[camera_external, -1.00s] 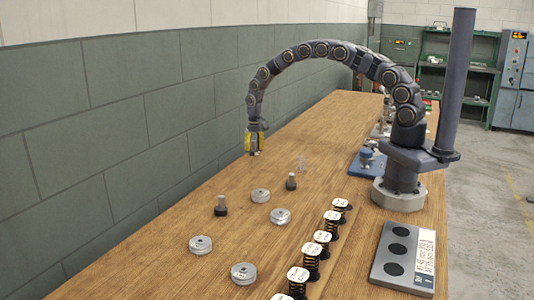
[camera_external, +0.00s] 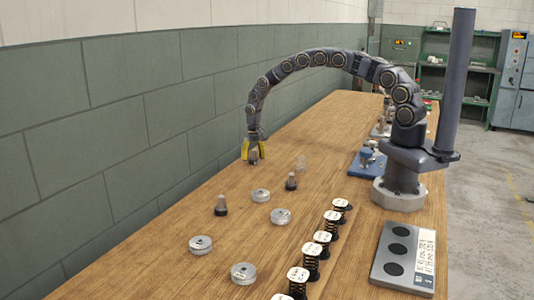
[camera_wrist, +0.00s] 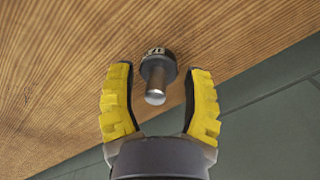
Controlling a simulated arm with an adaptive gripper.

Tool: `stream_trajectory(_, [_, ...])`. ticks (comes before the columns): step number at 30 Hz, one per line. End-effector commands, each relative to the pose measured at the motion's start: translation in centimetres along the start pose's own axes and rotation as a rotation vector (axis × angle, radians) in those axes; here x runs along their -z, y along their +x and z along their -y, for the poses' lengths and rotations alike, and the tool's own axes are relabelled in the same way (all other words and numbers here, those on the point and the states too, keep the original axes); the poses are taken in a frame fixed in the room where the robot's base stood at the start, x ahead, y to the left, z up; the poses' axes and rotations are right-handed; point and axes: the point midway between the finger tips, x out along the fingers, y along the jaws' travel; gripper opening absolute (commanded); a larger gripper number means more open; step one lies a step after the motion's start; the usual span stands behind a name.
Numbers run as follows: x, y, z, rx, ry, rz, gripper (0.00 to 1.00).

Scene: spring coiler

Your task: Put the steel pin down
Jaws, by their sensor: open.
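A steel pin (camera_wrist: 156,80) with a dark, marked base stands on the wooden table between my gripper's fingers in the wrist view. Its shaft points toward the camera. My gripper (camera_wrist: 160,95) is open, with a yellow padded finger on each side and visible gaps to the pin. In the external view my gripper (camera_external: 253,158) is low over the far left part of the table, with the pin partly hidden between the fingers. Two similar pins with dark bases, a nearer one (camera_external: 221,206) and a farther one (camera_external: 291,182), stand upright on the table.
Several round metal discs (camera_external: 281,216) lie on the table (camera_external: 170,272). A row of springs with white labelled tops (camera_external: 323,237) stands to their right. A grey tray (camera_external: 385,274) with dark circles lies at right. A wall borders the left.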

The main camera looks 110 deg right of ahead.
Motion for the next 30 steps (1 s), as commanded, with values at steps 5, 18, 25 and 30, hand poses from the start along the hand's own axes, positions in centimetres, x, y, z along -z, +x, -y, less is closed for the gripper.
stream_trajectory(5, [0.1, -2.0, 0.1, 0.001, 0.002, -0.004, 0.49])
stream_trajectory(18, [0.1, -10.7, 0.1, 0.004, 0.0, -0.004, 0.49])
stream_trajectory(25, [0.0, -12.2, 0.0, -0.001, 0.0, 0.001, 0.49])
stream_trajectory(30, [-1.2, -13.1, 0.4, -0.007, -0.036, 0.001, 0.49])
